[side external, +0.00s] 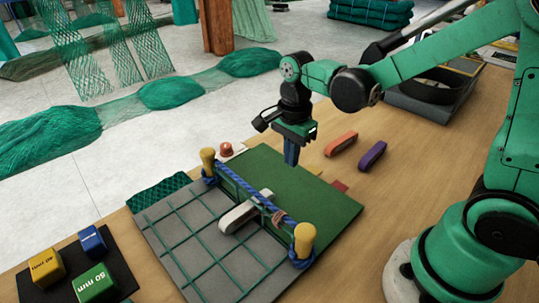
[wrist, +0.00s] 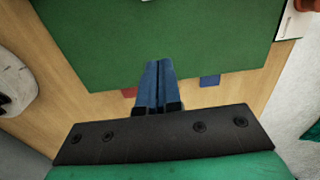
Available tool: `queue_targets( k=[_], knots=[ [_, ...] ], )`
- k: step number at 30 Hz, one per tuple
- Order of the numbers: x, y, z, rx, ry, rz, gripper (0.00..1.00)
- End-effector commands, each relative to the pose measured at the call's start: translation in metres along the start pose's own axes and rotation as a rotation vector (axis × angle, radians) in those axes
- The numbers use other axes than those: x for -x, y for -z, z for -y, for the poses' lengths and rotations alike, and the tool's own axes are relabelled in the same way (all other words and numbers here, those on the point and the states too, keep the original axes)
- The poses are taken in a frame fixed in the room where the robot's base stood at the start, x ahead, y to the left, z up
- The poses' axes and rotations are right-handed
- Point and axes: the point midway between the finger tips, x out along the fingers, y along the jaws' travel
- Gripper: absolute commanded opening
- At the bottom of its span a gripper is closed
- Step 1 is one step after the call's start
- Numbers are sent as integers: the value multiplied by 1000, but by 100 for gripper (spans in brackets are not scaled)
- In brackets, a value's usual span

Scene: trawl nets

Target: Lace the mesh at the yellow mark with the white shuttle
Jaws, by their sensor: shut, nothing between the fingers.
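The white shuttle (side external: 245,212) lies aslant over the grey board, its upper end at the blue rope (side external: 240,187). I cannot tell whether it passes under the rope. The green mesh (side external: 193,236) spreads over the grey board below the rope, which runs between two yellow-topped posts. A reddish-brown wrap (side external: 279,216) sits on the rope; I cannot make out a yellow mark on the mesh. My gripper (side external: 291,162) is shut and empty, pointing down above the green mat, behind the rope and apart from the shuttle. Its blue fingers (wrist: 157,66) show together in the wrist view.
The green mat (side external: 335,207) is bare in its middle. Orange (side external: 341,144) and purple (side external: 373,155) shuttles lie beyond it on the wooden table. The near post (side external: 304,242) and far post (side external: 207,161) stand up. Marked blocks (side external: 46,268) sit on a dark tray at lower left.

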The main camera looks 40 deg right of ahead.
Motion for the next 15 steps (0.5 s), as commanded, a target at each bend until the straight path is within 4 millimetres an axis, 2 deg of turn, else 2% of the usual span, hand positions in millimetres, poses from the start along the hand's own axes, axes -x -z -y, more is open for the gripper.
queue_targets(
  k=[6,10,15],
  knots=[
    [32,0,0,0,0,0,0],
    [43,0,0,0,0,0,0],
    [44,3,2,8,0,0,0]
  ],
)
